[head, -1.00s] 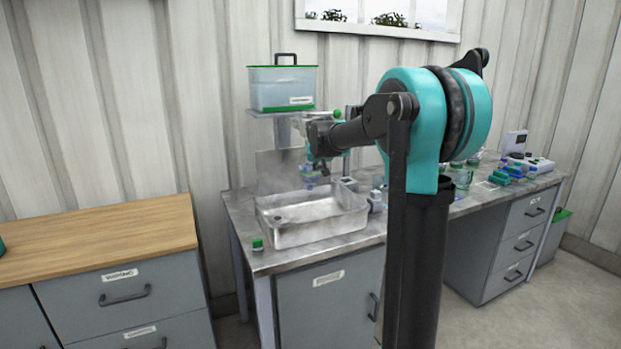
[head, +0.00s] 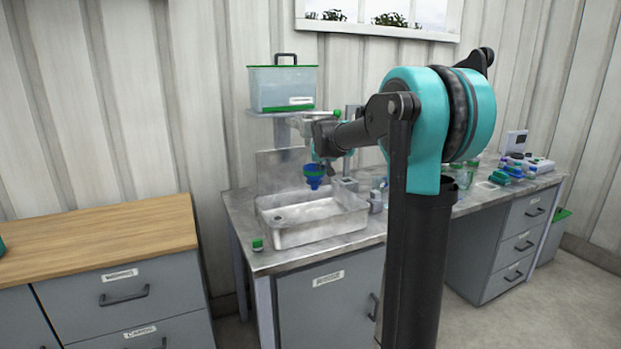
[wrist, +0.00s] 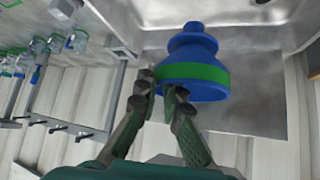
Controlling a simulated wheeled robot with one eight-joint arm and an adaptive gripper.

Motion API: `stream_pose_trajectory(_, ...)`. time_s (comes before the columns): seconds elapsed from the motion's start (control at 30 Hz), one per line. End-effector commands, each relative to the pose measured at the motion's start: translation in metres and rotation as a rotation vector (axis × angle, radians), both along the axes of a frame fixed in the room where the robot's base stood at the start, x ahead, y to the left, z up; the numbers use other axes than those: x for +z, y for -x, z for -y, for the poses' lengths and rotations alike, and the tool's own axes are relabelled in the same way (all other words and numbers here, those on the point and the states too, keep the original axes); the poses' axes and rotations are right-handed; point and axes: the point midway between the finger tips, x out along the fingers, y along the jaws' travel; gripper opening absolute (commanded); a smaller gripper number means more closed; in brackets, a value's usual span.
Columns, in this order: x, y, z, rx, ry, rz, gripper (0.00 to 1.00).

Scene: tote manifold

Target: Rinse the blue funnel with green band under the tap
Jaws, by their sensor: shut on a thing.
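The blue funnel with green band (head: 314,172) hangs above the metal sink basin (head: 290,238), in front of the metal splash panel. In the wrist view the funnel (wrist: 197,88) shows its blue stepped body and green band. My gripper (wrist: 168,92) is shut on its wide end, with the fingertips at the rim. In the head view my gripper (head: 321,158) is small and partly hidden by my wrist. The tap cannot be made out clearly behind my wrist. No water stream on the funnel is clear.
A clear tote with green base (head: 285,88) stands on a shelf above the sink. A small green-capped jar (head: 257,245) sits at the counter's front left corner. Glassware and blue and green items (head: 510,173) lie to the right. A wooden-topped cabinet (head: 95,240) stands left.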

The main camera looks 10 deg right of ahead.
Motion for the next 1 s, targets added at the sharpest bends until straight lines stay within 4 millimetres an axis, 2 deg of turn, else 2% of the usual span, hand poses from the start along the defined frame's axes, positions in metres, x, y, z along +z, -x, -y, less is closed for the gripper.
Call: stream_pose_trajectory(1.0,0.000,0.067,0.024,0.000,0.000,0.000,0.00)
